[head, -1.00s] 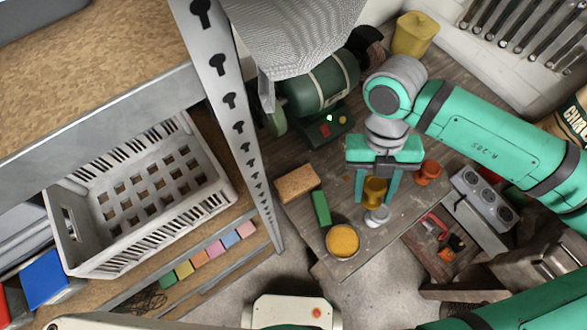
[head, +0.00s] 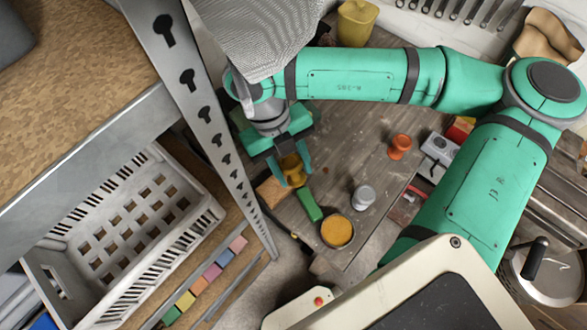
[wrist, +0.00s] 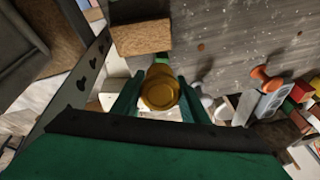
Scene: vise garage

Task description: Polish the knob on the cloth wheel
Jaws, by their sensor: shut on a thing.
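A brass-coloured knob (head: 291,165) is held between the two fingers of my gripper (head: 291,178), above the left part of the workbench. In the wrist view the knob (wrist: 160,88) sits between the green fingers, its round face toward the camera. The gripper is shut on it. The green grinder seen earlier is now mostly hidden behind my arm and the grey draped sheet. I cannot make out the cloth wheel now, nor any contact between it and the knob.
A brown block (wrist: 140,37), a green bar (head: 308,205) and a tin of orange paste (head: 337,231) lie below my gripper. A perforated metal post (head: 205,115) rises close on the left.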

